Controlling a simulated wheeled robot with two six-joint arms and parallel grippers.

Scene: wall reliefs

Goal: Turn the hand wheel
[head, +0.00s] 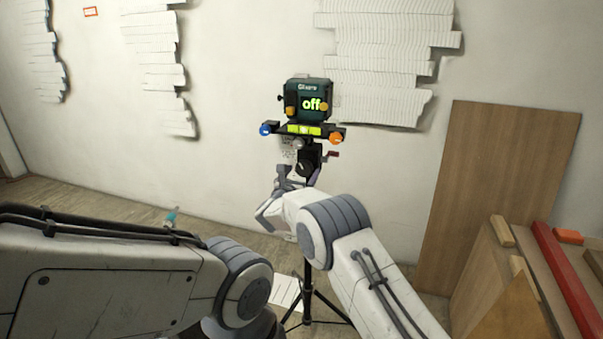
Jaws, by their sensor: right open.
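A dark green boxed device (296,88) reading "off" sits on a black bar with a yellow-green level strip (304,130) on a tripod (308,285). The bar has a blue knob (265,129) at its left end and an orange knob (337,138) at its right. Below it is a dark round part (306,167) with a small red-tipped crank (332,154) beside it; I cannot tell which part is the hand wheel. My right gripper (284,176) is open, just left of the tripod head; contact is unclear. My left arm shows, but its gripper does not.
White ridged reliefs (385,60) hang on the wall behind. A brown board (497,190) leans on the wall at right, near wood pieces and a red bar (570,280). A small teal thing (171,217) is on the left. A paper sheet (285,291) lies by the tripod legs.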

